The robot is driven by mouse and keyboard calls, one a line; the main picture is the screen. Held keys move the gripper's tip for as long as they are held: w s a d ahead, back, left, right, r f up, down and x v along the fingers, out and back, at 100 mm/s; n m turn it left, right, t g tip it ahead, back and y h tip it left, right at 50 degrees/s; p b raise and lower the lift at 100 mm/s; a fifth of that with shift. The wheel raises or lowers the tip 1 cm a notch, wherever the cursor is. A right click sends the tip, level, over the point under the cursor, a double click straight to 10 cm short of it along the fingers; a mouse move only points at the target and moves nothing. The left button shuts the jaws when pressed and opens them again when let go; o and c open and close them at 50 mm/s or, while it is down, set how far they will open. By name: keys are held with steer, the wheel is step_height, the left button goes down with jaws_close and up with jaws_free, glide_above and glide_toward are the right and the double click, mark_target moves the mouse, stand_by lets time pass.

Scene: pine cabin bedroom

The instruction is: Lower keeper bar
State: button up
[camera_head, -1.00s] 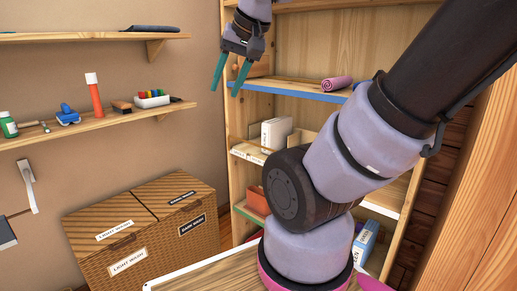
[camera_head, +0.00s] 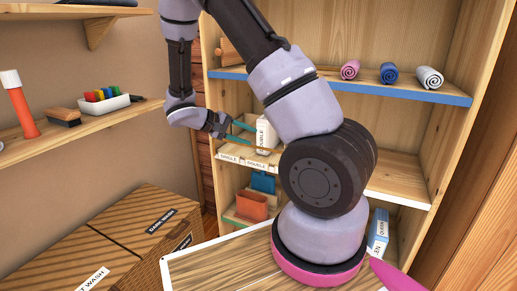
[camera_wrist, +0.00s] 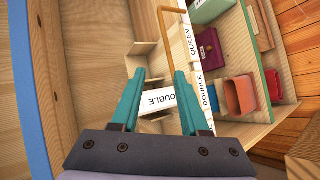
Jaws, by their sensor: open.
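A thin brass-coloured bar (camera_wrist: 182,8), bent at its corners, stands out from the shelf front in the wrist view; I take it as the keeper bar. It lies beyond my fingertips, and its lower end passes close to the right finger. In the head view only a small brass piece (camera_head: 262,152) shows by the shelf's labels. My gripper (camera_wrist: 158,75) is open and empty. In the head view, my gripper (camera_head: 247,132) is at the middle shelf, in front of a white box marked DOUBLE (camera_head: 268,135). That box (camera_wrist: 160,101) shows between the fingers.
The shelf edge carries SINGLE, DOUBLE and QUEEN labels (camera_wrist: 192,42). Orange (camera_head: 251,206) and blue (camera_head: 263,182) bins stand below. Rolled towels (camera_head: 389,73) lie on the blue-edged shelf (camera_head: 400,91) above.

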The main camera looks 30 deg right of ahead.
mark_target(258, 147)
steer(key=w+a+f+n+t+h, duration=0.25)
steer(key=w+f+n+t, duration=0.2)
steer(key=f, duration=0.35)
steer(key=shift+m+h, duration=0.25)
steer(key=shift+h, duration=0.1)
steer(key=x, duration=1.1)
steer(key=shift+w+d, duration=0.2)
steer(key=shift+w, duration=0.05)
jaws_close()
steer(key=shift+f, duration=0.1)
